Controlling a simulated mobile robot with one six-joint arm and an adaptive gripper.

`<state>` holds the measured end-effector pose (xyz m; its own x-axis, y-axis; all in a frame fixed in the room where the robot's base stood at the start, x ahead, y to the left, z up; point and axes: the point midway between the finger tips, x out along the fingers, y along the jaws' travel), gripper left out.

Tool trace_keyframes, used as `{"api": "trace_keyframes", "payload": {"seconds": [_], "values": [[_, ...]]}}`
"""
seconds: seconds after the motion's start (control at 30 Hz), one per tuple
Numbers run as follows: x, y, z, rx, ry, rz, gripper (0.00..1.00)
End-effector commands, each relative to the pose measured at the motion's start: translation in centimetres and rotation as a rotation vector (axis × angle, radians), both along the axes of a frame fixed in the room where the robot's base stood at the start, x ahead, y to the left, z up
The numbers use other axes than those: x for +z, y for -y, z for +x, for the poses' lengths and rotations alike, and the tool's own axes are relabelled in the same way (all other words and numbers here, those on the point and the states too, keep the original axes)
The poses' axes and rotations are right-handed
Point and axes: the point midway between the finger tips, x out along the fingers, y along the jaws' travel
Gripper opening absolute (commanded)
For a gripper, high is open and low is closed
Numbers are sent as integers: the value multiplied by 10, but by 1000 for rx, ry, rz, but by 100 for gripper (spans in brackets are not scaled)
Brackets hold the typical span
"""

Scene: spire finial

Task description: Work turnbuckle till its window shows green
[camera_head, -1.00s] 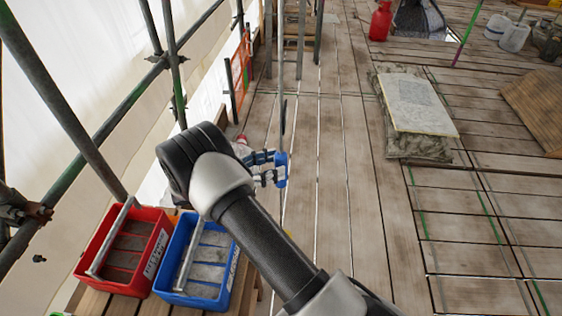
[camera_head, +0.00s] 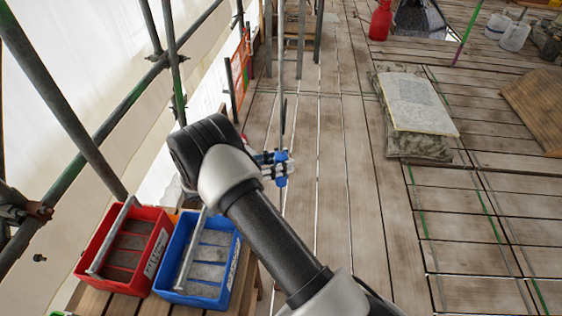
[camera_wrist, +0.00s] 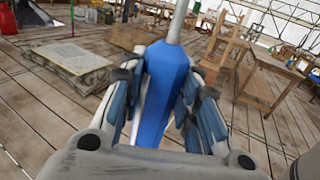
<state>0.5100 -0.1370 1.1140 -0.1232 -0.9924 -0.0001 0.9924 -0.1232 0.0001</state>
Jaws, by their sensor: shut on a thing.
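The turnbuckle is a blue body (camera_wrist: 162,92) in the wrist view, with a grey rod (camera_wrist: 178,22) rising from its far end. My gripper (camera_wrist: 160,100) is shut on the blue body, with a finger on each side of it. No window and no green shows on the side facing the wrist camera. In the head view the blue body (camera_head: 281,168) shows small beside the fingers, on a thin upright rod (camera_head: 283,118). My arm hides part of the gripper there.
A red crate (camera_head: 160,228) and a blue crate (camera_head: 234,256) stand on a wooden bench at the lower left. Scaffold poles (camera_head: 62,112) run along the left. A slab (camera_head: 418,103) lies on the plank deck, which is clear in the middle.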

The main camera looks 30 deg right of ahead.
Motion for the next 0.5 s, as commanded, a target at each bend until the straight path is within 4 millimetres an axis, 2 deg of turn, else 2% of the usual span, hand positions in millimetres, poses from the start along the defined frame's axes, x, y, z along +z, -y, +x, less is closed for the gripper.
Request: {"api": "trace_keyframes", "payload": {"seconds": [0.23,0.5], "values": [[0,0,0,0,0,0,6],[1,0,0,25,0,-1,6]]}}
